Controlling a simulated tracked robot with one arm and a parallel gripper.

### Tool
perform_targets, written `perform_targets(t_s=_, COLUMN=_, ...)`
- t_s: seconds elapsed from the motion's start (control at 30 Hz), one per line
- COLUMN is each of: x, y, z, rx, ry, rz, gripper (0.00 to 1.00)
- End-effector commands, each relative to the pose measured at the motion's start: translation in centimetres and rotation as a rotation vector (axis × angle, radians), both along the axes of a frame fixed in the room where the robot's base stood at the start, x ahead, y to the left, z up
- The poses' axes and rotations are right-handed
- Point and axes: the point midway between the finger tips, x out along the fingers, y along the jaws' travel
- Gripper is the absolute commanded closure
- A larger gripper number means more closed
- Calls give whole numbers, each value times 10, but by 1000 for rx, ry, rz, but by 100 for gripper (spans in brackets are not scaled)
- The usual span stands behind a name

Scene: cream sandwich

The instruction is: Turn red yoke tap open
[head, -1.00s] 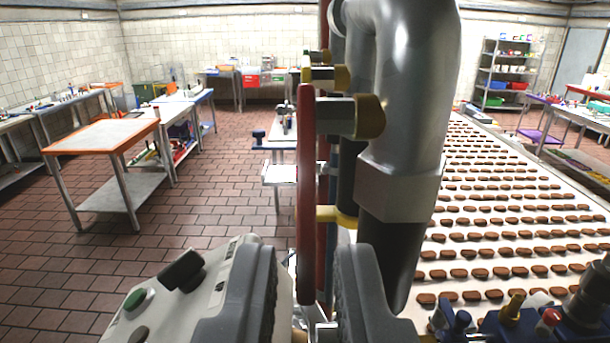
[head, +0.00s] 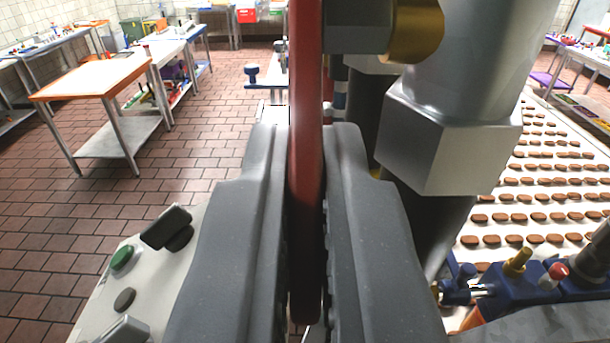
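The red yoke tap (head: 306,110) shows as a long upright red bar in the middle of the head view. Its top runs out of the picture, beside a grey block and brass collar on a thick metal pipe. My gripper (head: 307,225) has one dark grey finger on each side of the bar's lower part. The fingers are close against the bar and look shut on it; their inner faces are partly hidden. The bar's lower end shows low between the fingers.
The thick pipe with its hex fitting (head: 450,140) stands close right of my gripper. A control box (head: 160,285) with buttons is at lower left. Blue valve parts (head: 520,295) are at lower right, before a conveyor of brown biscuits. An orange-edged table (head: 95,78) stands on open floor at left.

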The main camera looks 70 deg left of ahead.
Motion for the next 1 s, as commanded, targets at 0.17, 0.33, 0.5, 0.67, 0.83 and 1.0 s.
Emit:
perform_targets(t_s=0.17, x=0, y=2, z=-3, rx=29, ry=-11, rz=1, gripper=100)
perform_targets(t_s=0.33, x=1, y=4, z=-7, rx=99, ry=-35, rz=-1, gripper=100)
perform_targets(t_s=0.5, x=1, y=6, z=-7, rx=170, ry=-62, rz=0, gripper=100)
perform_targets(t_s=0.67, x=1, y=7, z=-7, rx=223, ry=-77, rz=-1, gripper=100)
perform_targets(t_s=0.83, x=2, y=7, z=-5, rx=248, ry=-82, rz=-4, gripper=100)
perform_targets(t_s=1.0, x=2, y=7, z=-4, rx=249, ry=-83, rz=-5, gripper=100)
